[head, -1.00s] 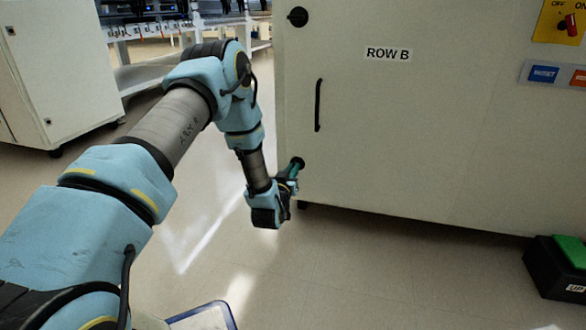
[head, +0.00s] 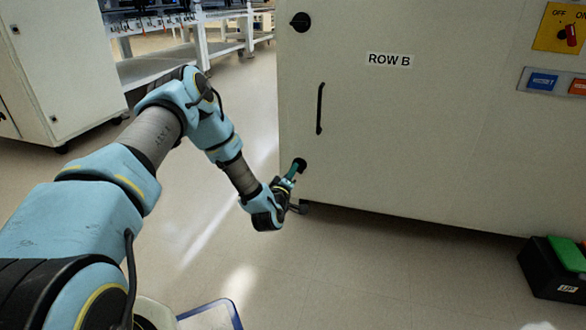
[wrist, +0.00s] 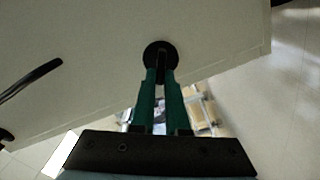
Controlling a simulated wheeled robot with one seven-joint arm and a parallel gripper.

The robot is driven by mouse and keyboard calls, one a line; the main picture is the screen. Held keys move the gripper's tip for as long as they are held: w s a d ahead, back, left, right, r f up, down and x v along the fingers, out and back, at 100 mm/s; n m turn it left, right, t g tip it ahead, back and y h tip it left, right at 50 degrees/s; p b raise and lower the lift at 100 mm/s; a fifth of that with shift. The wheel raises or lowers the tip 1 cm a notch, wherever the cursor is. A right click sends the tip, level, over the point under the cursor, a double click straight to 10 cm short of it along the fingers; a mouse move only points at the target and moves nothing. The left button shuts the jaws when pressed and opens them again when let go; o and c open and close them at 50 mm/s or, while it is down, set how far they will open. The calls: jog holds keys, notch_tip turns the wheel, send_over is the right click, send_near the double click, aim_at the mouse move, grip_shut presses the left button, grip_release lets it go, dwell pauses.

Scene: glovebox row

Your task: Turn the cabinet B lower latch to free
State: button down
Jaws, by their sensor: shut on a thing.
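Cabinet B (head: 430,130), marked ROW B, is a pale cabinet with a shut front. Its lower latch (wrist: 152,52) is a round black knob near the cabinet's lower edge in the wrist view; in the head view the lower latch (head: 300,164) is at the door's lower left corner. My gripper (wrist: 161,70) has green fingers closed on the latch's raised grip bar, which is mostly hidden between them. In the head view my gripper (head: 294,172) reaches the latch from below left. The upper latch (head: 300,22) is a black knob at the door's top left.
A black door handle (head: 320,108) stands out between the two latches; the handle also shows in the wrist view (wrist: 30,78). A black box with a green top (head: 562,252) is on the floor at right. Another cabinet (head: 70,65) stands at left. Floor between is open.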

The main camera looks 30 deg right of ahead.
jog(key=n, duration=0.4)
jog(key=n+p, duration=0.1)
jog(key=n, duration=0.1)
jog(key=shift+f, duration=0.3)
dwell(0.4)
jog(key=c, duration=0.9)
grip_release()
jog(key=shift+a, duration=0.1)
jog(key=p+v, duration=0.4)
jog(key=v, duration=0.6)
jog(key=shift+s+a, duration=0.2)
jog(key=shift+s, duration=0.1)
